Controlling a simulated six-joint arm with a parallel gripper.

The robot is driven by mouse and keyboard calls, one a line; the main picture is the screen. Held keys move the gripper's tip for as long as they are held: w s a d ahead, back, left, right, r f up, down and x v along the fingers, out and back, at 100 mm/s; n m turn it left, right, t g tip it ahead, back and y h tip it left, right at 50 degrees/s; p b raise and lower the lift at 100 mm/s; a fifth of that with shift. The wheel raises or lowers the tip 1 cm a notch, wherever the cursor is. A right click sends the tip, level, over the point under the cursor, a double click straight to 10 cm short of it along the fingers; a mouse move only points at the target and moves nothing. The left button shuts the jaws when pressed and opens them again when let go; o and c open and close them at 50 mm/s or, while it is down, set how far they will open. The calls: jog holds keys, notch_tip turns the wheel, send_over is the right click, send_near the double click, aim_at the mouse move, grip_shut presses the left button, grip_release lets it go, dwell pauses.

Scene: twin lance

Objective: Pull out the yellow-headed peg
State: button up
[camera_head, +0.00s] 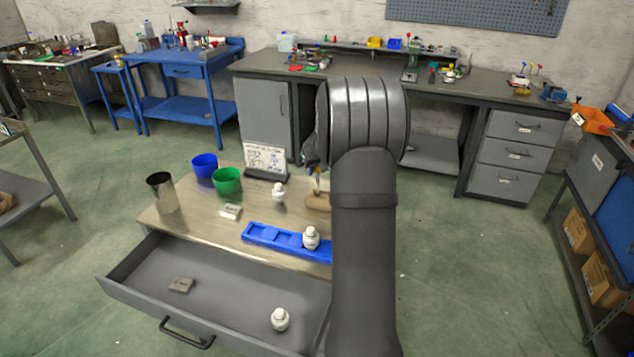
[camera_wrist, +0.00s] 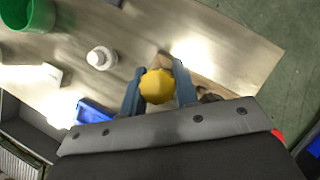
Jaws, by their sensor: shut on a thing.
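The yellow-headed peg shows its round yellow head (camera_wrist: 157,86) between the two blue-grey fingers of my gripper (camera_wrist: 158,90) in the wrist view. My gripper is shut on it. In the head view my arm hides most of the gripper, and a thin pale shaft (camera_head: 317,186) shows below it. A tan wooden block (camera_head: 318,202) lies under the peg on the table, partly behind my arm; part of it shows in the wrist view (camera_wrist: 199,82). I cannot tell whether the peg's lower end is still in the block.
The table (camera_head: 200,222) holds a blue tray (camera_head: 275,237) with a white knobbed piece (camera_head: 311,238), another white piece (camera_head: 278,193), blue (camera_head: 204,167) and green (camera_head: 227,181) cups, a metal cup (camera_head: 162,192) and a sign (camera_head: 265,160). A drawer (camera_head: 225,300) stands open in front.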

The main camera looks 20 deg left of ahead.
jog(key=shift+r, duration=2.4)
